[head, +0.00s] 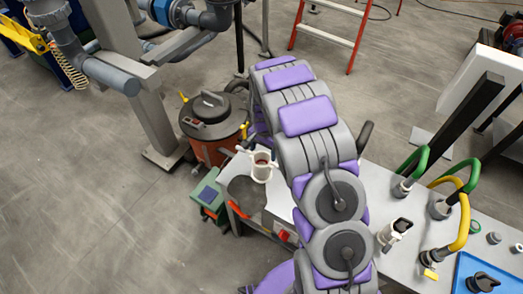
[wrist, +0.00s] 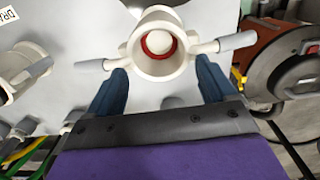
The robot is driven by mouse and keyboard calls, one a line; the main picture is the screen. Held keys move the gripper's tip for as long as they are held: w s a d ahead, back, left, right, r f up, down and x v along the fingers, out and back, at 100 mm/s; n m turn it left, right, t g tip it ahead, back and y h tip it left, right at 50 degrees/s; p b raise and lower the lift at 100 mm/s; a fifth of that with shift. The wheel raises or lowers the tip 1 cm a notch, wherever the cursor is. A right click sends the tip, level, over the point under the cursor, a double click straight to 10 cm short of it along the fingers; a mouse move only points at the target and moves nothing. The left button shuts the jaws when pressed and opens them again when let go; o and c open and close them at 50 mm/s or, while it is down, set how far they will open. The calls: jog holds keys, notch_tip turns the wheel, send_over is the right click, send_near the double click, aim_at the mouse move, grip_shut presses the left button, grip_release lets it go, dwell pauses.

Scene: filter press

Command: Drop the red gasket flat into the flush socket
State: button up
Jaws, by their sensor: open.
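In the wrist view a white round socket fitting (wrist: 140,62) with two side handles stands just beyond my gripper. A red ring, apparently the gasket (wrist: 145,50), shows inside its bore around a pale centre. I cannot tell whether it lies fully flat. My gripper (wrist: 162,72) is open, with its blue fingers apart at the near left and right of the fitting; whether they touch it is unclear. In the head view the white fitting (head: 261,174) stands at the table's left end with red inside.
A second white fitting (wrist: 20,72) is at the left in the wrist view. On the grey table (head: 385,185) stand green (head: 413,162) and yellow (head: 460,225) hoses. An orange vacuum drum (head: 212,120) and a green box (head: 210,195) stand beside the table.

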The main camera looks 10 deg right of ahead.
notch_tip(320, 180, up, 16)
jog(key=r+p, duration=0.1)
jog(key=p, duration=0.2)
jog(key=s+r+n, duration=0.2)
jog(key=s+r, duration=0.4)
jog(key=s, duration=0.2)
jog(key=s+r+n+g, duration=0.1)
jog(key=s+r+n, duration=0.1)
jog(key=s, duration=1.4)
jog(key=s+r+n, duration=0.3)
jog(key=s+n, duration=0.2)
jog(key=s, duration=1.1)
jog(key=shift+s+a+r+g, duration=0.15)
jog(key=shift+s+a+g, duration=0.15)
jog(key=shift+a+g, duration=0.1)
jog(key=shift+w+a, duration=0.1)
jog(key=shift+a, duration=0.35)
